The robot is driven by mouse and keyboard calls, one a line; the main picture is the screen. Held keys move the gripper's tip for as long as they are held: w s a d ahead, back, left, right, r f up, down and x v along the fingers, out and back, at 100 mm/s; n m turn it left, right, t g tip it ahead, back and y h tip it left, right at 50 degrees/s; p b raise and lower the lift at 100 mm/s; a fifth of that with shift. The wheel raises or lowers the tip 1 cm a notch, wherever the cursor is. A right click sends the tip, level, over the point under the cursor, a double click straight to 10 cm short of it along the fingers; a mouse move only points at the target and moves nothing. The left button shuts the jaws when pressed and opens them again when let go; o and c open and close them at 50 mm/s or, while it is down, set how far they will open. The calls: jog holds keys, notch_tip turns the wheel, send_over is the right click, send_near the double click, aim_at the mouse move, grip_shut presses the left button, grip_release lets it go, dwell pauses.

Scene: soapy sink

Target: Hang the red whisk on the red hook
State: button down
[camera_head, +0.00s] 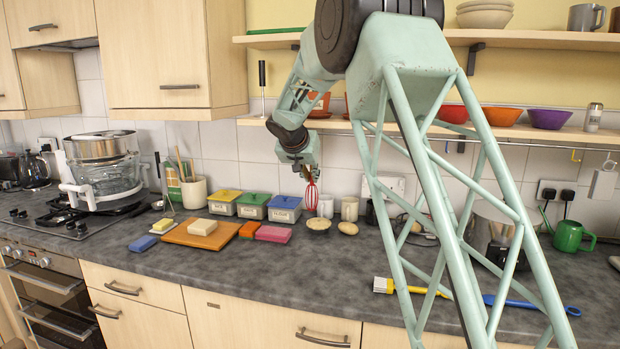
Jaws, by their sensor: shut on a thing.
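My gripper (307,170) is in front of the tiled wall, under the lower shelf and above the back of the counter. It is shut on the red whisk (312,196). The whisk's upper part is hidden by my gripper. I cannot make out a red hook; my arm covers part of the rail under the shelf. A yellow hook (575,156) shows on that rail at the right.
Lidded coloured tubs (253,206), an orange board (195,234) and sponges lie left of the whisk. The lower shelf (540,133) overhangs the wall. The counter front is mostly clear.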

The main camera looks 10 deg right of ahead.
jog(key=shift+w+f+t, duration=0.1)
jog(key=shift+w+t, duration=0.15)
jog(key=shift+t, duration=0.05)
dwell(0.7)
jog(key=c, duration=2.6)
grip_release()
jog(key=shift+s, duration=0.1)
jog(key=v, duration=1.2)
jog(key=shift+a, duration=0.1)
